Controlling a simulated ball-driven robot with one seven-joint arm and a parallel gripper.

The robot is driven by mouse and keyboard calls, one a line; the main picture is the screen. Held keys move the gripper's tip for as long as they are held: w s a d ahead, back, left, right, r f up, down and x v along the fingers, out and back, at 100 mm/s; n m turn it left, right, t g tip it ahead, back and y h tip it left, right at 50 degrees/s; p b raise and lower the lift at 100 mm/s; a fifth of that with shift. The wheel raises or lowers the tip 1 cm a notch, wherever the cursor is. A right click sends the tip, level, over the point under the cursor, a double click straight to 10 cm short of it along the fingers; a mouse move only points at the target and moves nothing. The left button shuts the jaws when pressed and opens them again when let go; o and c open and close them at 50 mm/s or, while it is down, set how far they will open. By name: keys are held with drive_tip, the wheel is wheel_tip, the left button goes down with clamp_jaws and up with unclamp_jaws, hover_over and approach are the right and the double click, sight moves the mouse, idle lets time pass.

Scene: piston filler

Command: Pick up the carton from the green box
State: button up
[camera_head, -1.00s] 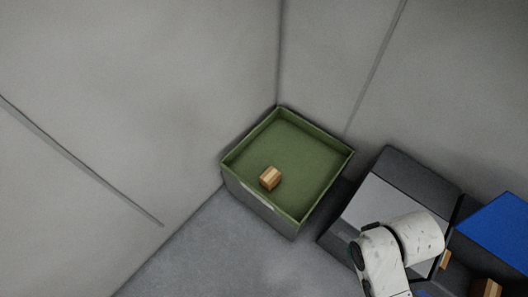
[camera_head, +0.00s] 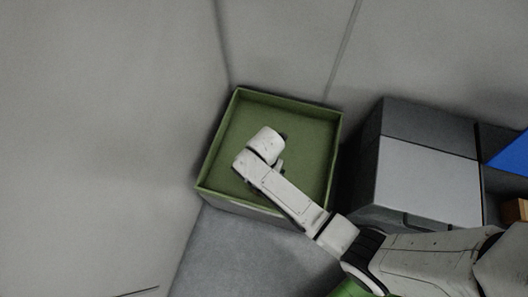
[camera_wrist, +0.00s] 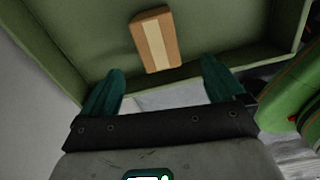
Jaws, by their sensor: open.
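The carton (camera_wrist: 155,40) is a small brown block with a paler stripe along it. In the wrist view it lies on the floor of the green box (camera_wrist: 85,28), just beyond my fingertips and roughly centred between them. My gripper (camera_wrist: 161,76) has two teal fingers spread apart with nothing between them. In the head view the green box (camera_head: 312,140) is open-topped, and my arm reaches over its front wall into it. There my arm's end hides the carton, and the fingers cannot be made out.
A grey block with a light top (camera_head: 428,185) stands close to the right of the green box. Farther right are a blue surface (camera_head: 513,154) and a brown box (camera_head: 514,210), both cut off by the frame. Grey walls (camera_head: 110,120) rise left and behind.

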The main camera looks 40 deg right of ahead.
drive_tip(key=shift+w+f+n, duration=0.2)
drive_tip(key=shift+f+n, duration=0.1)
drive_tip(key=shift+f, duration=0.25)
wheel_tip(320, 180, down, 11)
drive_tip(key=b, duration=0.5)
drive_tip(key=shift+w+r, duration=0.1)
drive_tip(key=shift+r, duration=0.1)
drive_tip(key=c, duration=1)
